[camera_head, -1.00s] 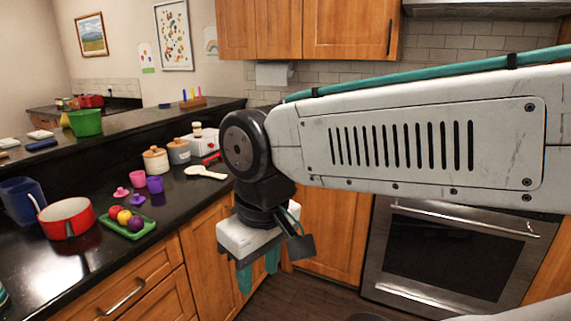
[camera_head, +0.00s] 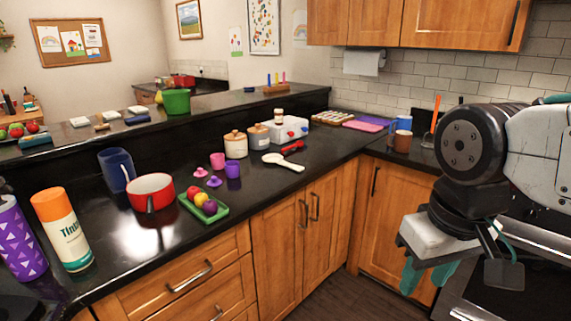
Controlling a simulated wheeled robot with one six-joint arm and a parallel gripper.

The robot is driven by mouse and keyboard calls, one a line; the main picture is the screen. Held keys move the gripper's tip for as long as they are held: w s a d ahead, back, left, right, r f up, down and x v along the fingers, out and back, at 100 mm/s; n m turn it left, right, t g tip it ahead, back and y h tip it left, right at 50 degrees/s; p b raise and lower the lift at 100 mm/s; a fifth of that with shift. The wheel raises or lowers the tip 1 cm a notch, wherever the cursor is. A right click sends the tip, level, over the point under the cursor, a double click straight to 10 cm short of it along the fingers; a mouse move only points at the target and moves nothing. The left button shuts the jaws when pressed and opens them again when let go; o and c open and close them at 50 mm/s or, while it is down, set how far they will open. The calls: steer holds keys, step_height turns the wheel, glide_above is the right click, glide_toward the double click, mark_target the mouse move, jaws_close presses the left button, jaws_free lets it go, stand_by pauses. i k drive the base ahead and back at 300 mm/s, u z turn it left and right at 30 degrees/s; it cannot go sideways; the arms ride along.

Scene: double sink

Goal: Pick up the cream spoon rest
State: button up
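The cream spoon rest (camera_head: 283,161) lies flat on the black counter, right of the middle of the run and near the front edge. It is pale and spoon-shaped, its handle pointing toward the front right. My gripper (camera_head: 428,278) hangs at the right of the view, over the floor in front of the cabinets. It is well to the right of the spoon rest and apart from it. Its two teal fingers point down with a gap between them, and nothing shows between them.
A red tool (camera_head: 293,147), a white toaster-like box (camera_head: 286,130) and lidded canisters (camera_head: 236,144) stand behind the spoon rest. A purple cup (camera_head: 233,170) and a green fruit tray (camera_head: 204,216) lie to its left. The counter to its right is clear. A raised ledge (camera_head: 200,113) runs behind.

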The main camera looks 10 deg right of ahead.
mark_target(270, 158)
steer(key=z, duration=0.25)
steer(key=i, duration=1.05)
steer(key=u, duration=0.55)
steer(key=i, duration=0.65)
steer(key=u, duration=0.5)
